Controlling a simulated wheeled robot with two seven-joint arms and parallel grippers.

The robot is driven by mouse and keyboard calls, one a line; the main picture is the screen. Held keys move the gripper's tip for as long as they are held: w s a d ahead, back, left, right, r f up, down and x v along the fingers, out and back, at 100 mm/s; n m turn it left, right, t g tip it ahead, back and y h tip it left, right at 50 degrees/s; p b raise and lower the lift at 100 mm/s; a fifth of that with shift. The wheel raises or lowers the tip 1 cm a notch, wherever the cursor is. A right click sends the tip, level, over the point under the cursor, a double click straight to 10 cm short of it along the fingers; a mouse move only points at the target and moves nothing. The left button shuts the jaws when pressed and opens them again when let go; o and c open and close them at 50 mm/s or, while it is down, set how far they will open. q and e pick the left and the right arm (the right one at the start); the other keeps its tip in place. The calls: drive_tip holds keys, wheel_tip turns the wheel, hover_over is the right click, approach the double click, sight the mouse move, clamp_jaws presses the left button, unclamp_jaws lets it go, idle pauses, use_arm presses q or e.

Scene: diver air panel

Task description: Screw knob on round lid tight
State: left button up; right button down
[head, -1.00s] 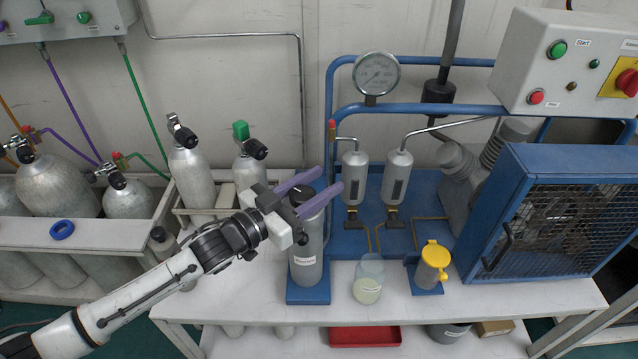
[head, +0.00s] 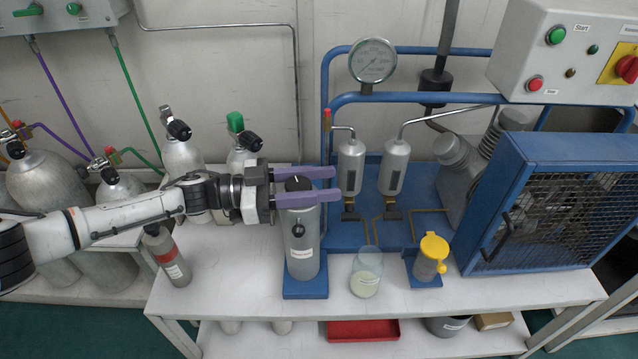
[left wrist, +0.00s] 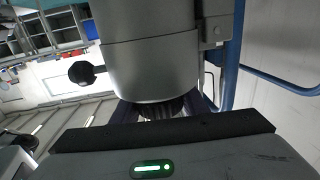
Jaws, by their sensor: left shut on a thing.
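A grey upright cylinder (head: 303,255) stands on a blue base (head: 304,291) on the white bench in the head view. A dark round knob (head: 298,184) with a white mark sits on its top. My left gripper (head: 330,184) comes in level from the left, with its purple fingers shut on the knob, one on each side. In the left wrist view the cylinder (left wrist: 150,60) appears upside down, and the ribbed dark knob (left wrist: 160,108) lies between the fingers. The lid's seam is hard to make out. My right gripper is not in view.
A clear beaker (head: 367,272) and a yellow-capped pot (head: 431,258) stand right of the cylinder. A grey bottle with a red band (head: 168,256) stands to its left. Blue pipework (head: 440,98) and filter cylinders (head: 350,168) are behind. The bench front is clear.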

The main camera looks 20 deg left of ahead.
use_arm(q)
drive_tip(key=m+g+b, duration=0.1)
drive_tip(key=g, duration=0.1)
drive_tip(key=m+g+h+b, duration=0.1)
drive_tip(key=shift+s+d+f+m+g+b, duration=0.15)
drive_tip(key=shift+s+f+m+g+b, duration=0.05)
drive_tip(key=shift+s+m+g+b, duration=0.2)
drive_tip(key=shift+s+r+m+g+b, duration=0.15)
drive_tip(key=shift+m+g+b, duration=0.1)
drive_tip(key=shift+g, duration=0.25)
drive_tip(key=shift+s+r+m+g+b, duration=0.1)
drive_tip(key=shift+m+g+b, duration=0.15)
drive_tip(key=shift+g, duration=0.25)
drive_tip(key=o, duration=1.1)
drive_tip(key=a, duration=0.7)
drive_tip(key=a+b, duration=0.1)
drive_tip(key=a, duration=0.2)
drive_tip(key=shift+s+a, duration=0.15)
drive_tip(key=shift+s, duration=0.25)
